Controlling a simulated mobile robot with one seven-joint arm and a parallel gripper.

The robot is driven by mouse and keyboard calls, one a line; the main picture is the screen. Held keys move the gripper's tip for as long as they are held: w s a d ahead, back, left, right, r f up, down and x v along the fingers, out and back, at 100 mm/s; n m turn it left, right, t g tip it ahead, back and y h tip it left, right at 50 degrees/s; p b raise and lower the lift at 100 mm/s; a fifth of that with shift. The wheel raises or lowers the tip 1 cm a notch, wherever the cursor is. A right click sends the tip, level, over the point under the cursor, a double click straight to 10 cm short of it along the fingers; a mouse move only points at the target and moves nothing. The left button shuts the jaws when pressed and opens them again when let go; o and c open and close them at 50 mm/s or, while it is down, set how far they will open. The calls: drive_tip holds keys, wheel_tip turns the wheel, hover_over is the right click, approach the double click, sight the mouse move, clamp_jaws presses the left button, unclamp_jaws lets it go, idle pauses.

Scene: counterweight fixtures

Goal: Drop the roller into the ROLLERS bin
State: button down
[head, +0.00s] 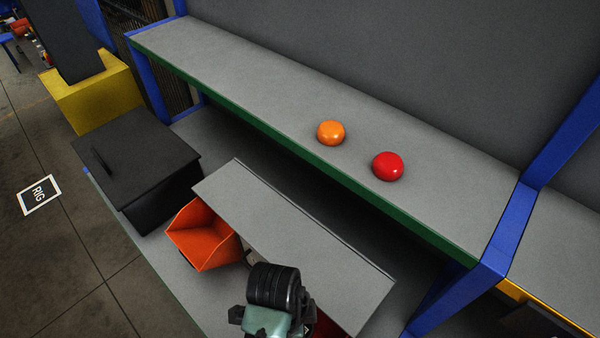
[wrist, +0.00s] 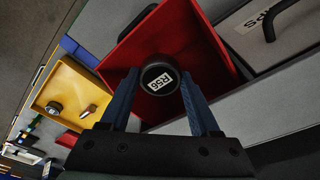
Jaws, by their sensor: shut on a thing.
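The roller (wrist: 160,66) is black with a round end and a white label reading what looks like R56. In the wrist view my gripper (wrist: 159,86) is shut on it, with one blue finger on each side. The roller shows in front of a red bin (wrist: 205,45), over its open inside; the height between them is hard to judge. No ROLLERS label is readable in either view. In the head view my arm's end is at the bottom centre, and the fingers and the roller cannot be made out there.
A yellow bin (wrist: 68,72) with small parts lies left in the wrist view; a grey handled box (wrist: 262,50) adjoins right. In the head view are an orange bin (head: 203,240), a grey panel (head: 290,240), a black box (head: 140,160), and a shelf (head: 240,75) bearing orange and red knobs.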

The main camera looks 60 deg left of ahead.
drive_tip(key=shift+f+p, duration=0.3)
drive_tip(key=shift+f, duration=1.3)
drive_tip(key=shift+f, duration=0.1)
drive_tip(key=shift+f, duration=0.5)
drive_tip(key=shift+c, duration=2)
unclamp_jaws()
